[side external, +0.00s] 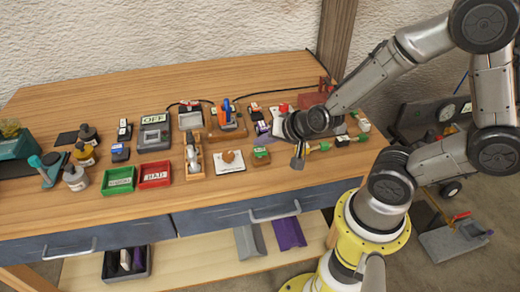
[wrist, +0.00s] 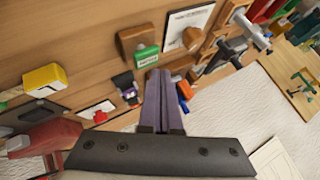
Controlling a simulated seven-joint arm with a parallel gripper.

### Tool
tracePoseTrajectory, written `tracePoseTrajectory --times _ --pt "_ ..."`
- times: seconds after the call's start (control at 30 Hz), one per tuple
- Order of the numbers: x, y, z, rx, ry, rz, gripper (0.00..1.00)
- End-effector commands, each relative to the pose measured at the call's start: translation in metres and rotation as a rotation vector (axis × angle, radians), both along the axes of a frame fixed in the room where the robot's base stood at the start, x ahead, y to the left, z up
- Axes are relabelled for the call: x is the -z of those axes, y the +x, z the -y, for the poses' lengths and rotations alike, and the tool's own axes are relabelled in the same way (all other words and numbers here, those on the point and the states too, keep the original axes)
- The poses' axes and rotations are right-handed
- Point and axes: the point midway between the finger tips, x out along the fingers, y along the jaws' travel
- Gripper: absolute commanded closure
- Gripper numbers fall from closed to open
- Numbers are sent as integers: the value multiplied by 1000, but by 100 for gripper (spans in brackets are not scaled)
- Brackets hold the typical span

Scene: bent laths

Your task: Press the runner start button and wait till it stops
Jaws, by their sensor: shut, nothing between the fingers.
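My gripper (side external: 298,160) points down over the right part of the bench, its fingers together and empty. In the wrist view the fingers (wrist: 158,95) extend from the dark palm. A small wooden block with a green, white-labelled front (side external: 260,155) sits just left of the gripper; it also shows in the wrist view (wrist: 147,56). A red round knob (side external: 284,108) stands behind the gripper, partly near my wrist. The labels are too small to read, so I cannot tell which piece is the runner start button. I see no contact with any button.
A green tray (side external: 119,180) and a red tray (side external: 154,175) stand left of the middle. An orange-and-blue device (side external: 227,115), a white card (side external: 229,163) and a grey OFF box (side external: 154,132) are nearby. The front strip of the bench is mostly clear.

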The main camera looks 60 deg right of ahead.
Motion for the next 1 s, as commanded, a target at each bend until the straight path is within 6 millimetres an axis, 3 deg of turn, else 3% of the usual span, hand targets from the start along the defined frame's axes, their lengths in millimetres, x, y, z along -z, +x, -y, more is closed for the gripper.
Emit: tracePoseTrajectory --times 1.0 --pt "11 0 0 0 0 1 100"
